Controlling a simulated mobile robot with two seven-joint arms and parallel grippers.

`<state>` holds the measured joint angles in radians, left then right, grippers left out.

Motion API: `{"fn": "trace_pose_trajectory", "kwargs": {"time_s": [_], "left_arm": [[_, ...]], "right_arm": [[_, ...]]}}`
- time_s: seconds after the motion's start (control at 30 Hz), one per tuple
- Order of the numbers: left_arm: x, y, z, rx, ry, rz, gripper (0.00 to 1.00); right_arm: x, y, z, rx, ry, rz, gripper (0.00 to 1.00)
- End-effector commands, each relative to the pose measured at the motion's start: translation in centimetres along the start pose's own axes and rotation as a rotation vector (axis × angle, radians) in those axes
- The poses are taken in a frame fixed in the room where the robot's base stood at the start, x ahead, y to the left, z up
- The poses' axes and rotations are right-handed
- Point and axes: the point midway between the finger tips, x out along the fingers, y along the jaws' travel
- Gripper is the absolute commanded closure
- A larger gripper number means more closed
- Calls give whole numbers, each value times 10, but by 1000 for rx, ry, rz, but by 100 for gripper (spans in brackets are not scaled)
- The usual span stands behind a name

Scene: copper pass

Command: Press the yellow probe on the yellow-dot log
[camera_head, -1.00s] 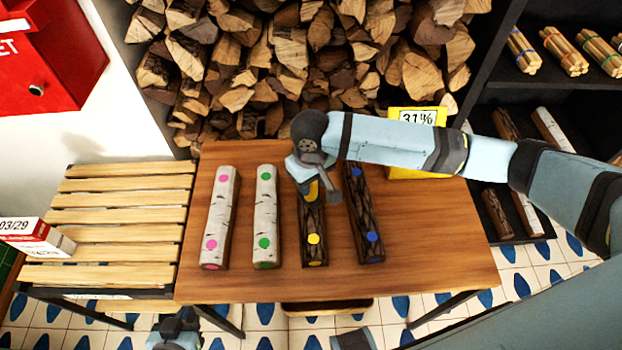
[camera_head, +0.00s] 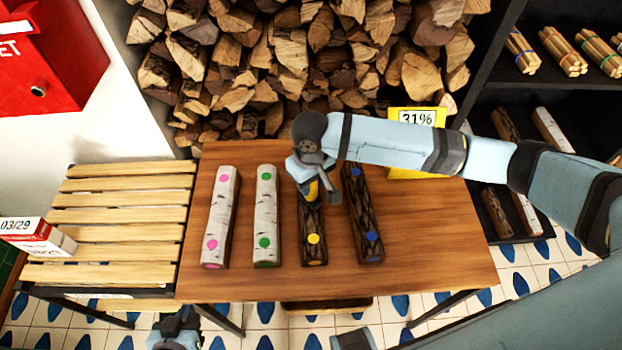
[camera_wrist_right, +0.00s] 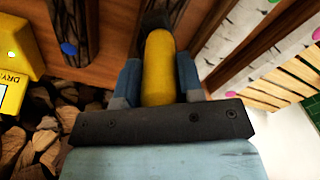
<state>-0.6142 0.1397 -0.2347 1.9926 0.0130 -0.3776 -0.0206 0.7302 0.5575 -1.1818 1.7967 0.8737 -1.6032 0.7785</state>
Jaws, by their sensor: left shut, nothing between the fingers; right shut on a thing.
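The yellow-dot log (camera_head: 313,240) is dark-barked and lies on the wooden table with a yellow dot near its front end. Its far end is hidden behind my right gripper. My right gripper (camera_head: 314,188) is over the far part of this log, shut on the yellow probe (camera_wrist_right: 158,65). The probe points down toward the log. In the right wrist view its dark tip is close to the log, but I cannot tell whether it touches. My left gripper (camera_head: 176,330) is low at the bottom edge, in front of the table, shut and empty.
A pink-dot log (camera_head: 220,215) and a green-dot log (camera_head: 266,217) lie to the left, and a blue-dot log (camera_head: 363,215) close to the right. The yellow display (camera_head: 416,117) behind my right arm reads 31%. The table's right part (camera_head: 440,235) is clear.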

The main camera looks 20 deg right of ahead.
Motion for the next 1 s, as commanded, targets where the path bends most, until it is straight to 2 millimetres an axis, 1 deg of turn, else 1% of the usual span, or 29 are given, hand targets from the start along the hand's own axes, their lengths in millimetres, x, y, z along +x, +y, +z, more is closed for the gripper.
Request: {"fn": "trace_pose_trajectory", "kwargs": {"time_s": [1.0], "left_arm": [[-4, 0, -6, 0, 2, 0, 100]], "right_arm": [[3, -1, 2, -1, -5, -1, 89]]}}
